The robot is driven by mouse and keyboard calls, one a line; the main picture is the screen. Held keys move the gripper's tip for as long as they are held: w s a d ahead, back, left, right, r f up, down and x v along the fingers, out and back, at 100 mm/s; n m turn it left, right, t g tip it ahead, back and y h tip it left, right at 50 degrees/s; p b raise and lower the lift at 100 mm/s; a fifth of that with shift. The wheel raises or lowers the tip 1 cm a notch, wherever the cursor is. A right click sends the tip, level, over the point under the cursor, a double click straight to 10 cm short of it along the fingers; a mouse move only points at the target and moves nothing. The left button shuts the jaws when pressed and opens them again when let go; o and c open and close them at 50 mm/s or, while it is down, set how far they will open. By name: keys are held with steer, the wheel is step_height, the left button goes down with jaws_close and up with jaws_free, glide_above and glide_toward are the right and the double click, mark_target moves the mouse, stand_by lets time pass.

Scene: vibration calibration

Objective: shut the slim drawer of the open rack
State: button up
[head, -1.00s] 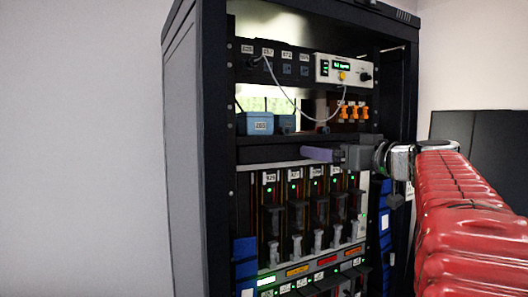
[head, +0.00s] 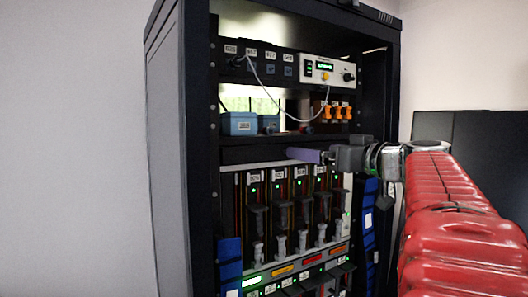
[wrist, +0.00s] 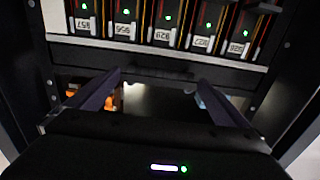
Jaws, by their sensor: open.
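The open rack (head: 182,150) is a tall black cabinet with its front open. Its slim drawer (head: 250,153) is a dark, low front between the shelf above and the row of upright modules below. In the wrist view, which is upside down, the slim drawer (wrist: 165,66) is a dark band with a small lip in its middle. I cannot tell how far it stands out. My gripper (head: 291,154) is in front of the drawer's right part, with purple fingers. In the wrist view my gripper (wrist: 160,84) is open and empty, fingers spread either side of the drawer's middle.
Modules with green lights (head: 300,205) fill the bay below the drawer. Blue boxes (head: 240,123) and orange switches (head: 337,112) stand on the shelf above. A loose cable (head: 292,115) hangs from the upper panel. A dark panel (head: 470,150) stands right of the rack.

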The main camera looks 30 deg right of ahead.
steer(key=s, duration=1.1)
steer(key=shift+s+a, duration=0.3)
steer(key=shift+s, duration=0.05)
steer(key=w+a+f+m+g+y, duration=0.15)
steer(key=a+f+g, duration=0.3)
steer(key=f, duration=0.55)
steer(key=w+a+f+m+g, duration=0.15)
steer(key=a+f+g, duration=0.35)
steer(key=f, duration=0.5)
steer(key=w+a+f+g+y, duration=0.1)
steer(key=w+a+f+g, duration=0.15)
steer(key=a+f, duration=0.55)
steer(key=s+a+f+n, duration=0.1)
steer(key=s+a+f, duration=0.3)
steer(key=a+f, duration=0.2)
steer(key=s+a+f+n+h, duration=0.1)
steer(key=s+a+f+n, duration=0.1)
steer(key=s+a+f, duration=0.2)
steer(key=a+f, duration=0.3)
steer(key=a, duration=0.4)
steer(key=shift+s+f+n, duration=0.25)
steer(key=shift+s+n, duration=0.05)
steer(key=shift+s, duration=0.1)
steer(key=shift+a+h, duration=0.1)
steer(key=shift+h, duration=0.15)
steer(key=shift+c, duration=0.3)
